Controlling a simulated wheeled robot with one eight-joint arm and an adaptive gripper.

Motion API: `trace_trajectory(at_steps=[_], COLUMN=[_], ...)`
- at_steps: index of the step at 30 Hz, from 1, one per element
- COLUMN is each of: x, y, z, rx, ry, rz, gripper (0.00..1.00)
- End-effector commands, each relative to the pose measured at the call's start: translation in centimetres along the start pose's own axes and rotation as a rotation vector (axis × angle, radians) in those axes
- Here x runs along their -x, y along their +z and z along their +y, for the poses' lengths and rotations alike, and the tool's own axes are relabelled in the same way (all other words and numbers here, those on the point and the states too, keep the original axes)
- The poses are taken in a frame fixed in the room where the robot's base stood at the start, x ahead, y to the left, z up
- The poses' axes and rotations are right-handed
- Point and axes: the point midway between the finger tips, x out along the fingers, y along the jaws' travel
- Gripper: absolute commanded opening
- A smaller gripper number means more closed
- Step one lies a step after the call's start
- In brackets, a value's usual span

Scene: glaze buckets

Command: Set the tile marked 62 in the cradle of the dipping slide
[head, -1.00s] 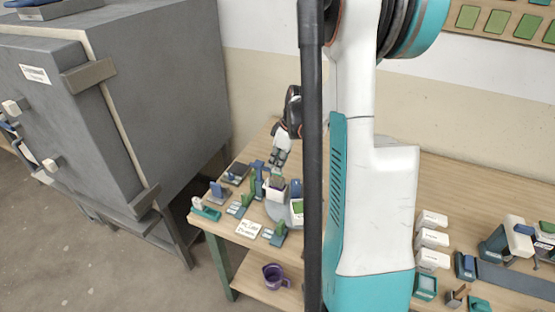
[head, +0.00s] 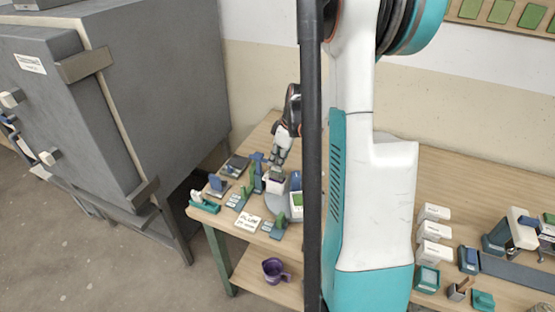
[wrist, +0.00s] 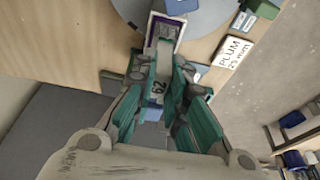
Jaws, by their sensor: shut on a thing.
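Beyond the fingertips is a white-rimmed box with a purple inside (wrist: 153,28). In the head view my gripper (head: 279,157) points down over the white box (head: 275,185) at the left end of the table; the tile is too small to make out there. I cannot tell whether the tile touches the box. I cannot tell for certain which part is the dipping slide's cradle.
A card reading PLUM 25 mm (wrist: 236,50) lies near the table's edge. Several small stands with green and blue pieces crowd this corner. A purple mug (head: 275,270) stands on the lower shelf. A grey kiln (head: 150,95) stands left.

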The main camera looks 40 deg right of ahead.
Motion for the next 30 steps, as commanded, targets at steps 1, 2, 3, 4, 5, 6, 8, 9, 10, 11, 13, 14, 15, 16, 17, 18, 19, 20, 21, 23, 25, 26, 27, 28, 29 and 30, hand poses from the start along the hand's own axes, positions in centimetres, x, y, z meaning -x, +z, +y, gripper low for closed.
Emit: trace_trajectory(at_steps=[1, 2, 3, 4, 5, 6, 8, 9, 10, 11, 13, 14, 15, 16, 17, 18, 19, 20, 21, 23, 25, 26, 27, 28, 29, 30], x=[0.0, 0.0, 0.0, 0.0, 0.0, 0.0, 0.0, 0.0, 0.0, 0.0, 0.0, 0.0, 0.0, 0.0, 0.0, 0.1, 0.2, 0.3, 0.5, 0.9, 1.6, 1.8, 2.2, 2.5, 2.7, 3.1], y=[0.0, 0.0, 0.0, 0.0, 0.0, 0.0, 0.0, 0.0, 0.0, 0.0, 0.0, 0.0, 0.0, 0.0, 0.0, 0.0, 0.0, -0.1, -0.1, -0.2, -0.4, -0.5, -0.6, -0.7, -0.8, -0.8], z=[0.0, 0.0, 0.0, 0.0, 0.0, 0.0, 0.0, 0.0, 0.0, 0.0, 0.0, 0.0, 0.0, 0.0, 0.0, 0.0, 0.0, 0.0, 0.0, 0.0, 0.0, 0.0, 0.0, 0.0, 0.0, 0.0], rx=[0.0, 0.0, 0.0, 0.0, 0.0, 0.0, 0.0, 0.0, 0.0, 0.0, 0.0, 0.0, 0.0, 0.0, 0.0, 0.0, 0.0, 0.0, 0.0, 0.0, 0.0, 0.0, 0.0, 0.0, 0.0, 0.0], ry=[0.0, 0.0, 0.0, 0.0, 0.0, 0.0, 0.0, 0.0, 0.0, 0.0, 0.0, 0.0, 0.0, 0.0, 0.0, 0.0, 0.0, 0.0, 0.0, 0.0, 0.0, 0.0, 0.0, 0.0, 0.0, 0.0], rz=[0.0, 0.0, 0.0, 0.0, 0.0, 0.0, 0.0, 0.0, 0.0, 0.0, 0.0, 0.0, 0.0, 0.0, 0.0, 0.0, 0.0, 0.0, 0.0, 0.0, 0.0, 0.0, 0.0, 0.0, 0.0, 0.0], gripper=[0.0, 0.0, 0.0, 0.0, 0.15, 0.24, 0.36, 0.36, 0.36, 0.36, 0.36, 0.36, 0.36, 0.36, 0.36, 0.36, 0.36, 0.36, 0.36, 0.36, 0.36, 0.36, 0.36, 0.36, 0.36, 0.36])
